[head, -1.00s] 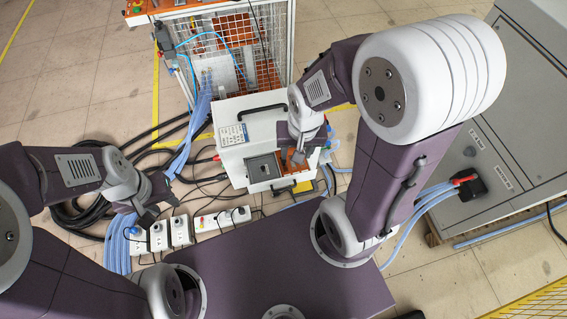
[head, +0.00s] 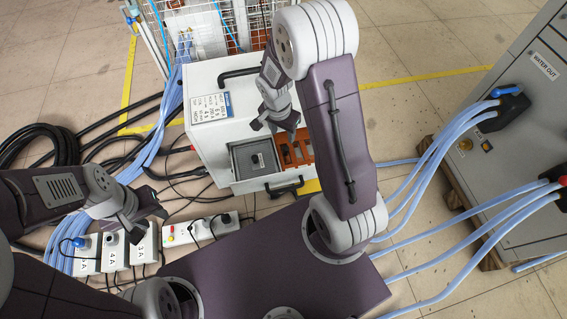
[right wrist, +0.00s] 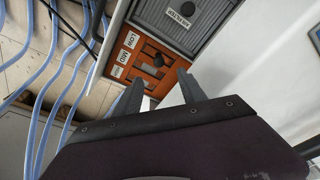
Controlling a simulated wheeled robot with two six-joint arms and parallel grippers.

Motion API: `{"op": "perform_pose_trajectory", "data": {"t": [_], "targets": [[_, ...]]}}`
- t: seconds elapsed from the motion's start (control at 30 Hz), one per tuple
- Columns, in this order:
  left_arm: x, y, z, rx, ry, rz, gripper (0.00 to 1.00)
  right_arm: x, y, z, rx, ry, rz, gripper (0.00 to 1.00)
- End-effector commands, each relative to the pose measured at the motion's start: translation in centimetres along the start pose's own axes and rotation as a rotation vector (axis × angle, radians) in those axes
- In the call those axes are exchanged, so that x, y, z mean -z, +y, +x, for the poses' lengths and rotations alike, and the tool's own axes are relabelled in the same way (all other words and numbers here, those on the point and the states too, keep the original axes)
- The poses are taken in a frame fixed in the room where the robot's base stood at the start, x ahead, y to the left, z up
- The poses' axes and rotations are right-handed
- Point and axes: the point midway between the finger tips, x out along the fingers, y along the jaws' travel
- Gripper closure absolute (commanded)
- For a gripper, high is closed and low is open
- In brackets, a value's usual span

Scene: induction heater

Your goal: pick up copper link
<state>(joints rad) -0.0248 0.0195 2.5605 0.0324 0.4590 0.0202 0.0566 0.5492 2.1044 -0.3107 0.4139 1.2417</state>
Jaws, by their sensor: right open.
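An orange panel (head: 293,150) is set in the front of the white heater unit, beside a dark grey panel. It also shows in the right wrist view (right wrist: 122,57), with small labels, dark slots and a black knob (right wrist: 158,60). I cannot make out the copper link apart from this panel. My right gripper (head: 276,127) is just above the panel in the head view. In the right wrist view its fingers (right wrist: 158,93) are apart and empty, a little short of the panel. My left gripper (head: 150,222) is open and empty above the power strips.
The white heater unit (head: 208,108) has a black handle on top. Power strips (head: 200,230) and black cables (head: 40,140) lie at the left. Blue hoses (head: 440,150) run to a grey cabinet (head: 530,130) at the right. Open floor lies behind the hoses.

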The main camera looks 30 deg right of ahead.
Motion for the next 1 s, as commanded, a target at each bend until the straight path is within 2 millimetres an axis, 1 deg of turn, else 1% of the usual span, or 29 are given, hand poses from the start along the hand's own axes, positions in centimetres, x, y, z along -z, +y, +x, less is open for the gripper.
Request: {"op": "perform_pose_trajectory", "data": {"t": [0.03, 0.1, 0.27, 0.37, 0.5, 0.67, 0.77, 0.9, 1.0], "targets": [[-0.1, 0.0, 1.7, 0.0, 0.001, 0.0, 0.64, -0.3, 0.1, 1.9, -0.004, -0.003, 0.002, 0.52], [-0.2, 0.0, 1.9, 0.0, 0.001, 0.0, 0.64, -0.3, 0.2, 2.1, -0.005, -0.004, 0.003, 0.52], [-0.1, 0.0, 1.6, 0.0, 0.002, 0.0, 0.64, -0.2, 0.2, 1.9, -0.005, -0.004, 0.004, 0.52], [-0.2, -0.1, 2.6, 0.0, 0.002, 0.0, 0.64, -0.3, 0.3, 3.2, -0.006, -0.004, 0.003, 0.52], [-0.4, -0.1, 4.3, 0.0, 0.001, 0.0, 0.64, -0.3, 0.3, 5.6, -0.007, -0.005, 0.004, 0.52], [-0.4, -0.1, 4.3, 0.0, 0.001, 0.0, 0.64, -0.2, 0.2, 5.8, -0.005, -0.004, 0.003, 0.52], [-0.5, -0.1, 5.5, 0.0, 0.001, 0.0, 0.64, -0.2, 0.2, 7.1, -0.005, -0.004, 0.004, 0.52], [-0.8, -0.1, 7.8, 0.0, 0.001, 0.0, 0.64, 0.0, 0.2, 10.1, -0.006, -0.005, 0.005, 0.52], [-0.8, -0.2, 8.3, 0.0, 0.001, 0.0, 0.64, 0.1, 0.1, 11.1, -0.005, -0.004, 0.004, 0.52]]}}
